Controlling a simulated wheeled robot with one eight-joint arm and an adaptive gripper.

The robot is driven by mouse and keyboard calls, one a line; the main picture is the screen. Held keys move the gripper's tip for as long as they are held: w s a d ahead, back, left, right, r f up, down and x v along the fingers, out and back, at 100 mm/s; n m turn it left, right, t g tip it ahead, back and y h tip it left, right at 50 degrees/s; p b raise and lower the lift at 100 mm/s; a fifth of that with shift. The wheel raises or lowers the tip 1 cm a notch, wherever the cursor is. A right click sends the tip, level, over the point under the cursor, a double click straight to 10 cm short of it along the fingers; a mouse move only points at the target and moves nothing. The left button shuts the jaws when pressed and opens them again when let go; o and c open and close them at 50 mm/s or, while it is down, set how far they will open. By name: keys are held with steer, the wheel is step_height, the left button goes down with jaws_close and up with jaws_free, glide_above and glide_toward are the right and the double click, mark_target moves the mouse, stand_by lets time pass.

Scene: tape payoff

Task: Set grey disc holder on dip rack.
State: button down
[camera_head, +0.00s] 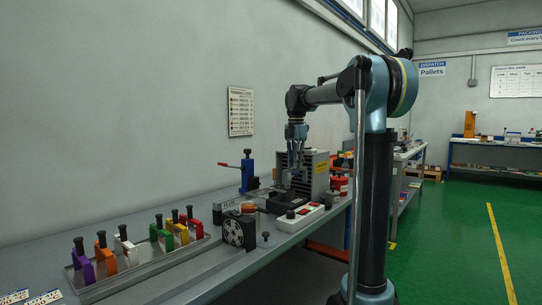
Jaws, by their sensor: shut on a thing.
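My gripper (293,164) points down over the back of the bench, in front of a grey finned box. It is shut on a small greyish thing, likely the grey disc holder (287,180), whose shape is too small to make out. The likely dip rack is the long grey tray (160,265) at the front left of the bench. It carries disc holders with black knobs: purple (83,268), orange (103,256), white (127,250), green, yellow and red (193,226). A wider gap shows between the white and green ones. My gripper is well right of the tray.
Between gripper and tray stand a box marked FLUX (226,210), a black-and-silver block (239,232) and a blue post with a red-knobbed lever (247,172). The grey finned box (312,172) and a white switch strip (300,217) are close to my gripper.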

steer(key=s+a+r+n, duration=0.4)
steer(key=s+a, duration=0.2)
steer(key=a, duration=0.4)
steer(key=shift+w+a+f, duration=0.1)
steer(key=shift+w+f, duration=0.05)
steer(key=shift+f, duration=1.3)
steer(key=shift+w+a+f, duration=0.1)
steer(key=shift+f, duration=1.35)
steer(key=shift+f, duration=0.3)
steer(key=c, duration=1.5)
jaws_free()
steer(key=shift+o, duration=0.2)
steer(key=o, duration=0.5)
steer(key=shift+o, duration=0.2)
step_height(320, 180, up, 7)
